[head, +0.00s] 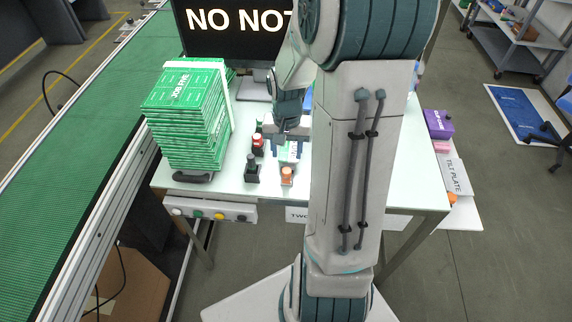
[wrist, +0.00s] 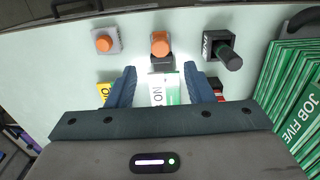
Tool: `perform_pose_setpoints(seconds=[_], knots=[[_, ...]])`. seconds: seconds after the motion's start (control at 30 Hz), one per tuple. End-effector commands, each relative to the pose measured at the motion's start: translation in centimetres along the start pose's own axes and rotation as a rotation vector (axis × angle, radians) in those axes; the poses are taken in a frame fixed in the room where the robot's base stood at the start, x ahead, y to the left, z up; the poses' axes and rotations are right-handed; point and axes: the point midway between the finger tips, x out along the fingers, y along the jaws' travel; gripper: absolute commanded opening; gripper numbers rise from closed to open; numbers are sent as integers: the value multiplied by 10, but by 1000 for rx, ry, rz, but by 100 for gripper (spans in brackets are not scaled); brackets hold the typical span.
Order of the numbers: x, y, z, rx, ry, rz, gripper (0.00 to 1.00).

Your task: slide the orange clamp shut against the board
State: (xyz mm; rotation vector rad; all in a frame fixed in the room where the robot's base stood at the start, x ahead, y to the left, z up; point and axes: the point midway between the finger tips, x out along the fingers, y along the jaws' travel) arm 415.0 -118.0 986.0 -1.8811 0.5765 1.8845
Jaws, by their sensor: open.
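The orange clamp (wrist: 160,44) is an orange block on a dark base, just beyond the fingertips in the wrist view. It also shows in the head view (head: 287,174), near the table's front edge. A white and green board (wrist: 166,88) with printed letters lies between my fingers, and its end is close to the clamp's base. I cannot tell whether they touch. The board also shows in the head view (head: 288,152). My gripper (wrist: 159,80) is open, its two blue fingers on either side of the board. My arm hides part of the table in the head view.
A black lever on a dark base (wrist: 226,54) stands on one side of the clamp, an orange knob on a grey base (wrist: 105,42) on the other. A tall stack of green boards (head: 187,115) stands at the table's left, beside the green conveyor (head: 95,130). A monitor (head: 236,28) stands behind.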

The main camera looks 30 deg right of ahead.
Motion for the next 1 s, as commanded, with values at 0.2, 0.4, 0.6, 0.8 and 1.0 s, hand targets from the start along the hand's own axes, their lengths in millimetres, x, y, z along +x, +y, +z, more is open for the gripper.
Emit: perform_pose_setpoints(seconds=[0.2,0.4,0.6,0.8,1.0], knots=[[41,0,1,-1,-4,1,47],[65,0,0,-1,-1,0,47],[75,0,0,-1,1,0,47],[75,0,0,0,2,0,47],[75,0,0,0,2,0,11]])
